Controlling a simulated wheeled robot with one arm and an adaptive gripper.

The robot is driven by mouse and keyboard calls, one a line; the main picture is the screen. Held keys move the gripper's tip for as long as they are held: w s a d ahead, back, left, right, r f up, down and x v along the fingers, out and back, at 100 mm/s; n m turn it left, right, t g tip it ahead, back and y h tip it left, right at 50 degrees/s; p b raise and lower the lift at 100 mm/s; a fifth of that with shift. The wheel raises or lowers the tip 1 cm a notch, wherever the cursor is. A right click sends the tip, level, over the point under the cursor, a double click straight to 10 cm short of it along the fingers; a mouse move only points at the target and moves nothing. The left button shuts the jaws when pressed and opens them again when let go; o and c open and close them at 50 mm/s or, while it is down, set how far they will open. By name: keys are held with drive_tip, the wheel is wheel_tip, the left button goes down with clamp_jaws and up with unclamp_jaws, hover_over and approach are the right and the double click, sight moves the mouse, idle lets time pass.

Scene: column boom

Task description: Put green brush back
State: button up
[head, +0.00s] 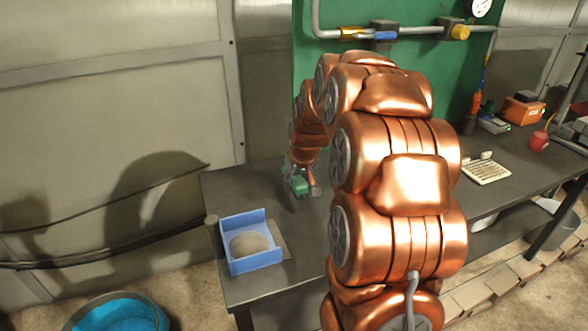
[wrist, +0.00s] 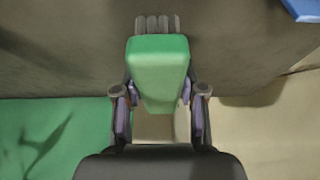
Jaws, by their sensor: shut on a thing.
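The green brush (wrist: 158,60) has a green block body with dark grey bristles at its far end in the wrist view. My gripper (wrist: 157,95) is shut on it, one finger on each side. In the head view my gripper (head: 302,190) and the green brush (head: 299,186) show small, over the left part of the dark workbench (head: 222,188). The brush seems to be above the bench top; the exact gap is unclear. My arm hides part of the bench behind it.
A blue bucket (head: 118,315) stands on the floor. A keyboard-like pad (head: 486,170), a red pot (head: 539,141) and an orange box (head: 523,112) are at right.

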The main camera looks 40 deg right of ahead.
drive_tip(key=shift+w+d+f+p, duration=0.15)
drive_tip(key=shift+w+d+p, duration=0.3)
drive_tip(key=shift+w+d, duration=0.75)
drive_tip(key=shift+w+d+f+p, duration=0.1)
drive_tip(key=shift+w+d+p, duration=0.55)
drive_tip(key=shift+w, duration=1)
drive_tip(key=shift+w+d+f+p, duration=0.15)
drive_tip(key=shift+w+d+p, duration=0.15)
drive_tip(key=shift+w+d, duration=0.95)
drive_tip(key=shift+w+a+f+p, duration=0.1)
drive_tip(key=shift+f+p, duration=0.35)
drive_tip(key=shift+f, duration=0.35)
drive_tip(key=shift+w+a+f+p, duration=0.1)
drive_tip(key=shift+f+p, duration=0.3)
drive_tip(key=shift+f, duration=0.6)
drive_tip(key=shift+f, duration=0.2)
drive_tip(key=o, duration=1.1)
drive_tip(key=shift+r, duration=0.1)
